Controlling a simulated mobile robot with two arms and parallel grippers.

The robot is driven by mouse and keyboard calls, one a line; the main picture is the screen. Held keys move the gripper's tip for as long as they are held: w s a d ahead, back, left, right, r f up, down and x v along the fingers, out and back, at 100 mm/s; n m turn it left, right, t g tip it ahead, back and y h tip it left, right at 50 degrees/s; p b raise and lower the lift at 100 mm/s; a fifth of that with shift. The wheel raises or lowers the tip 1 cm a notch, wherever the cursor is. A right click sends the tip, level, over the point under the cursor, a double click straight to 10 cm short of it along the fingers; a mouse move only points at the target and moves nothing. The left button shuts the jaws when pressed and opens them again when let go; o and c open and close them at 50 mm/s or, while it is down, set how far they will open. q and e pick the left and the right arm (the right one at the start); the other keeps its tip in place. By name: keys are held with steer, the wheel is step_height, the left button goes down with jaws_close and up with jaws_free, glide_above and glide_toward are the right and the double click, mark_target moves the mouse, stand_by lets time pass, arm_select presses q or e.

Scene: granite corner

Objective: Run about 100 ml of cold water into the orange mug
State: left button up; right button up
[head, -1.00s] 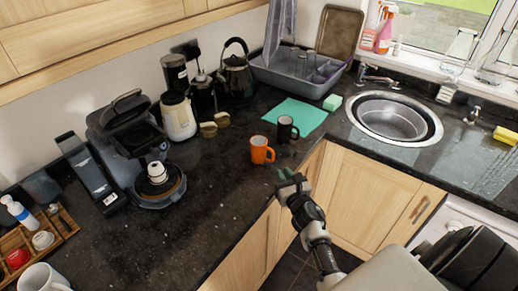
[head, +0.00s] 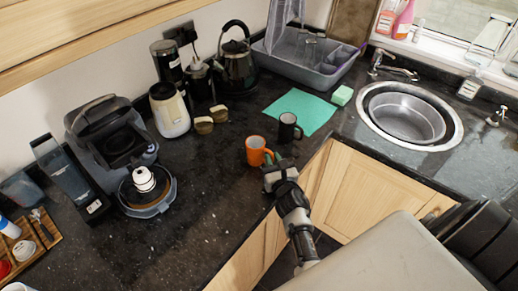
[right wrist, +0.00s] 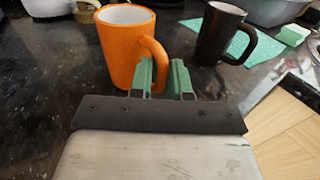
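The orange mug (head: 256,151) stands upright on the dark counter near its front edge. In the right wrist view the orange mug (right wrist: 124,48) is close ahead, with its handle toward me. My right gripper (head: 273,160) is at the handle side of the mug. In the right wrist view its green fingers (right wrist: 162,78) are apart, with the handle's lower part at the gap between them; contact cannot be told. The sink (head: 405,115) with its tap (head: 390,68) is at the right, back from the mug. My left gripper is out of view.
A black mug (head: 288,128) stands just behind the orange one, by a teal cloth (head: 303,109) and green sponge (head: 341,95). A dish rack (head: 305,60) is at the back. A coffee machine (head: 105,135) stands left.

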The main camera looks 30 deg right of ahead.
steer(key=shift+s+a+r, duration=0.15)
steer(key=shift+s+a, duration=0.05)
steer(key=shift+a, duration=0.1)
steer(key=shift+c, duration=1.2)
jaws_close()
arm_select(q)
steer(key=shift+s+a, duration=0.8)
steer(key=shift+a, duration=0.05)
arm_select(e)
steer(key=shift+w+d, duration=0.1)
steer(key=shift+d, duration=0.1)
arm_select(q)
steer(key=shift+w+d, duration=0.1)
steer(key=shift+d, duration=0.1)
arm_select(e)
steer(key=shift+r, duration=0.4)
steer(key=r, duration=0.1)
steer(key=r+p, duration=0.1)
steer(key=r, duration=0.2)
steer(key=shift+s+d, duration=0.25)
steer(key=shift+s, duration=0.15)
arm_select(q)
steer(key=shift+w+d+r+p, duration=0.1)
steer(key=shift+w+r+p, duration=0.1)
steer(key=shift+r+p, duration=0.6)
arm_select(e)
steer(key=s+d+r, duration=0.5)
steer(key=s+r, duration=0.1)
steer(key=s, duration=0.3)
steer(key=shift+s, duration=0.3)
